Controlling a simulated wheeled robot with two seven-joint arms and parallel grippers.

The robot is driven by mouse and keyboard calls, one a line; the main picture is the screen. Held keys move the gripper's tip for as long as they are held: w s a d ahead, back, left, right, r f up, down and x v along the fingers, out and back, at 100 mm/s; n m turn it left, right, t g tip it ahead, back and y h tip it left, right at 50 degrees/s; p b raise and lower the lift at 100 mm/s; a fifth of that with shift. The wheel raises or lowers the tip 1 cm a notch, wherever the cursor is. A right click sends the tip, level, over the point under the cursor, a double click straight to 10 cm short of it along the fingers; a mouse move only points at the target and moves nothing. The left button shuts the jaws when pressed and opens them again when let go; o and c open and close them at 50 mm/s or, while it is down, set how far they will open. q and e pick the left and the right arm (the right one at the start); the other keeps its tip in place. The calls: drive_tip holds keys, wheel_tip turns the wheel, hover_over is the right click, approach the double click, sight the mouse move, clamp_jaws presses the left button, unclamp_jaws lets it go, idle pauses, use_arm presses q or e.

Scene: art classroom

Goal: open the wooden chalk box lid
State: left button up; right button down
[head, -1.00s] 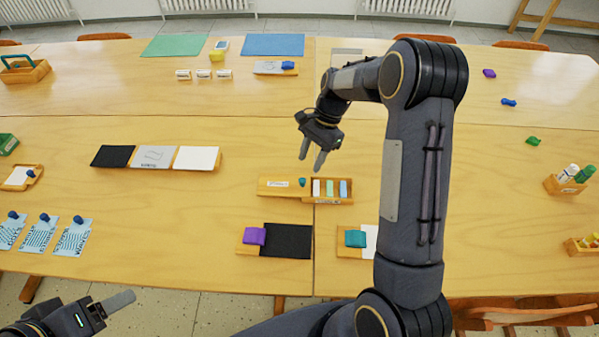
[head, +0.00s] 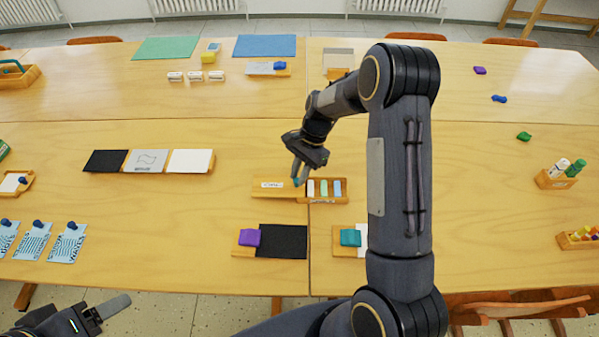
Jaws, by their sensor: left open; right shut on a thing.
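The wooden chalk box (head: 328,199) lies on the table at the centre. Its left part is covered by a wooden lid with a white label (head: 271,185). Its right part is uncovered and shows white, green and blue chalk sticks (head: 323,188). A small teal knob (head: 296,183) is at the lid's right end. My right gripper (head: 297,179) reaches down over the box with its fingers shut on the knob, which they partly hide. My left gripper (head: 109,308) is open and empty at the lower left, in front of the table's edge.
Boards with a purple eraser (head: 249,238) and a teal eraser (head: 350,238) lie just in front of the box. A black, grey and white panel set (head: 150,161) lies to the left.

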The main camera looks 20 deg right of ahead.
drive_tip(key=shift+a, duration=0.1)
drive_tip(key=shift+w+a, duration=0.4)
drive_tip(key=shift+a, duration=0.25)
drive_tip(key=c, duration=1.3)
unclamp_jaws()
drive_tip(key=s+v, duration=0.1)
drive_tip(key=v, duration=0.6)
drive_tip(key=shift+w+r, duration=0.45)
drive_tip(key=shift+w, duration=0.1)
drive_tip(key=shift+d, duration=0.15)
